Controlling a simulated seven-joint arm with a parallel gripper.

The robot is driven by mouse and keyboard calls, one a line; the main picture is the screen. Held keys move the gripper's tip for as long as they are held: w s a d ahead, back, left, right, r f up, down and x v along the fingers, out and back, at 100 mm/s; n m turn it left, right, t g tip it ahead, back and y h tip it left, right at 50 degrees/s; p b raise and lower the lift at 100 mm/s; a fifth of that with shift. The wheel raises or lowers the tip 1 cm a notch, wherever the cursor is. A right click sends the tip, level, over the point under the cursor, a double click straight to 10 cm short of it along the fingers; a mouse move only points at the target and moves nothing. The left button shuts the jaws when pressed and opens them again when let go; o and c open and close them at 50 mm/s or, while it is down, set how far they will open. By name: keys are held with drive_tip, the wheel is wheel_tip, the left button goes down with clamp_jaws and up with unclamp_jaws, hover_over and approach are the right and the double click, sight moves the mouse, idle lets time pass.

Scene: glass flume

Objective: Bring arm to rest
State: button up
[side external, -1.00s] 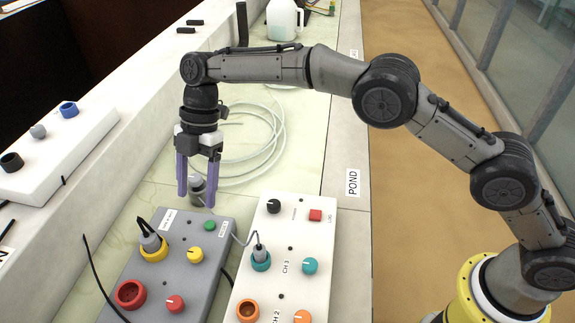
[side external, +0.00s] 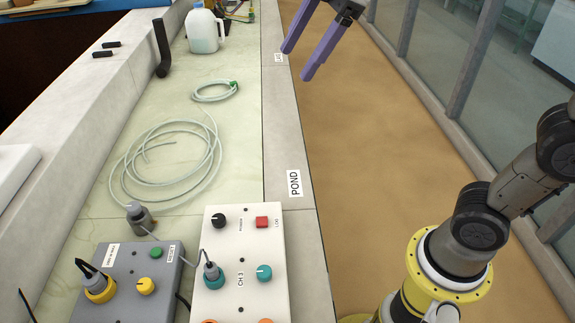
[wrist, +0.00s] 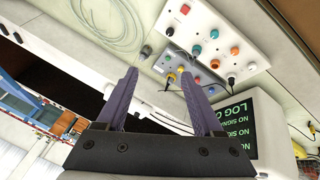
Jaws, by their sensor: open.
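My gripper (side external: 296,65) is at the top of the side external view, its two purple fingers apart and empty. It hangs over the tan floor, to the right of the bench edge and clear of everything on the bench. In the wrist view the fingers (wrist: 160,72) are spread with nothing between them; the bench and its control boxes lie beyond. Part of my arm between base and gripper is out of the side view.
A grey box (side external: 128,290) and a white box (side external: 245,240) with knobs and plugs stand on the bench. A coiled hose (side external: 165,165), a small coil (side external: 215,92) and a jug (side external: 203,30) lie behind. A screen (wrist: 240,125) shows in the wrist view. The tan floor (side external: 370,150) is clear.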

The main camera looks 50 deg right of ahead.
drive_tip(key=s+d+f+m+h, duration=0.1)
drive_tip(key=s+d+f+m, duration=0.3)
drive_tip(key=s+f+m, duration=0.3)
drive_tip(key=s+d+f+m+t+h, duration=0.1)
drive_tip(key=s+d+f+m+h, duration=0.1)
drive_tip(key=s+d+f+m, duration=0.2)
drive_tip(key=shift+s+d+f+m, duration=0.4)
drive_tip(key=shift+s+f+m, duration=1.35)
drive_tip(key=shift+s, duration=0.8)
